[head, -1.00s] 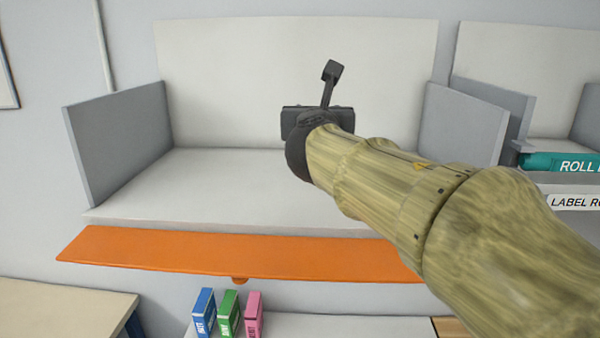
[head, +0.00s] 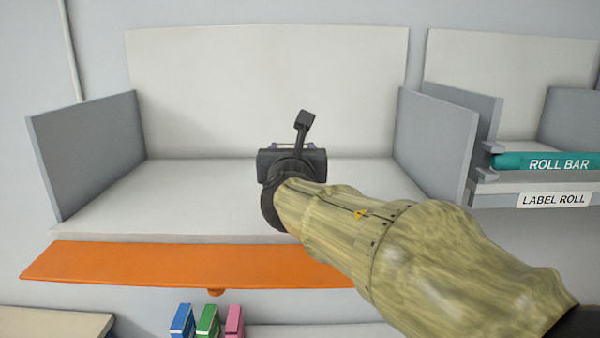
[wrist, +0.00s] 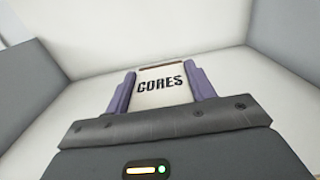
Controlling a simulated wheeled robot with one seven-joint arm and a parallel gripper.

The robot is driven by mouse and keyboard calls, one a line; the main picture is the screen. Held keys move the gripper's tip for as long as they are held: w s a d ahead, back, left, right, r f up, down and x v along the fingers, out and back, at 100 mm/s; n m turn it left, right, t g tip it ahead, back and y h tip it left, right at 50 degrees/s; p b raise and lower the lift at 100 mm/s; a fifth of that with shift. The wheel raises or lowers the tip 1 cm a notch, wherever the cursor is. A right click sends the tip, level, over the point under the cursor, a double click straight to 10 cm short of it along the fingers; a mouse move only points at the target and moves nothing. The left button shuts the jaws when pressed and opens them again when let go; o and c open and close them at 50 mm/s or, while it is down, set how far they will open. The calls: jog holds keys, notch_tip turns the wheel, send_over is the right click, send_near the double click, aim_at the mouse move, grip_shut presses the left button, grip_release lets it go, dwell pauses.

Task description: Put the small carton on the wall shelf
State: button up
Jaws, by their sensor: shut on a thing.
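The small carton is a pale box marked "CORES", seen in the wrist view (wrist: 162,88) between two purple finger pads. My gripper (wrist: 160,92) is shut on it. In the head view my gripper (head: 292,150) is over the wall shelf (head: 110,215), with the carton almost wholly hidden behind it. The shelf is a pale board with grey side walls and a white back panel. I cannot tell whether the carton touches the shelf board.
An orange flap (head: 180,266) runs along the shelf's front edge. A grey side wall (head: 90,150) stands at left, another (head: 430,150) at right. A second shelf with a teal roll bar (head: 545,162) is further right. Small blue, green (head: 207,320) and pink boxes stand below.

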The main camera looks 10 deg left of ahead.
jog(key=shift+f, duration=1.85)
jog(key=shift+f+b, duration=0.15)
jog(key=shift+b, duration=0.2)
jog(key=o, duration=1.1)
jog(key=shift+s, duration=0.5)
jog(key=b+v, duration=0.3)
jog(key=v, duration=0.8)
jog(key=shift+d, duration=0.2)
